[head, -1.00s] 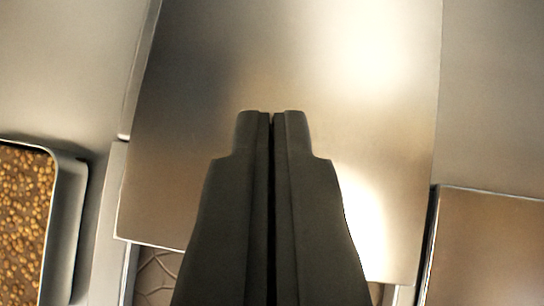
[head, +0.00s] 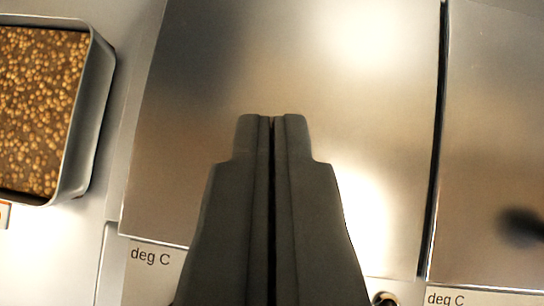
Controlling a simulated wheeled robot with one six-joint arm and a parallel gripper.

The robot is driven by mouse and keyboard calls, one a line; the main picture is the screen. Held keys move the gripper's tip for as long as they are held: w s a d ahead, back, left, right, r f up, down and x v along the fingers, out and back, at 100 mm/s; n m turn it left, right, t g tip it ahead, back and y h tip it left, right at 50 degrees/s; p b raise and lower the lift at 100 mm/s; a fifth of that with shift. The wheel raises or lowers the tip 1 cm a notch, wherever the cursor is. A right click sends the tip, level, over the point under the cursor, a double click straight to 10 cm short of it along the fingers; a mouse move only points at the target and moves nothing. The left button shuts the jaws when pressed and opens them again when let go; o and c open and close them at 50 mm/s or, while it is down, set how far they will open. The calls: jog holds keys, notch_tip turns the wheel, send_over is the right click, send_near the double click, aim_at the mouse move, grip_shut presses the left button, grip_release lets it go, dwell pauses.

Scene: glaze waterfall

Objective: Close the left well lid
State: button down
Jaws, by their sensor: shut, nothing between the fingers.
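A large smooth metal panel, which looks like the left well lid (head: 190,150), fills the middle of the head view. Its lower edge runs just above a pale strip marked "deg C", and no opening shows along the visible part of that edge. My gripper (head: 272,118) is shut and empty, pointing up the picture in front of the panel. It hides the middle of the panel's lower edge. I cannot tell whether the fingertips touch the panel.
A second metal panel (head: 490,150) lies to the right across a narrow dark gap, with its own "deg C" strip below. A metal tray (head: 92,110) of brown, nut-topped food stands at the left. A small dark round part (head: 384,299) shows at the bottom.

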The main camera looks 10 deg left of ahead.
jog(key=shift+s+f, duration=0.2)
jog(key=shift+f, duration=0.1)
jog(key=v, duration=1.8)
jog(key=s+d+f+m+t+h, duration=0.1)
jog(key=s+d+f+t, duration=0.3)
jog(key=s+d+t, duration=0.5)
jog(key=s+d, duration=0.5)
jog(key=s, duration=0.1)
jog(key=shift+f+m, duration=0.25)
jog(key=shift+m, duration=0.15)
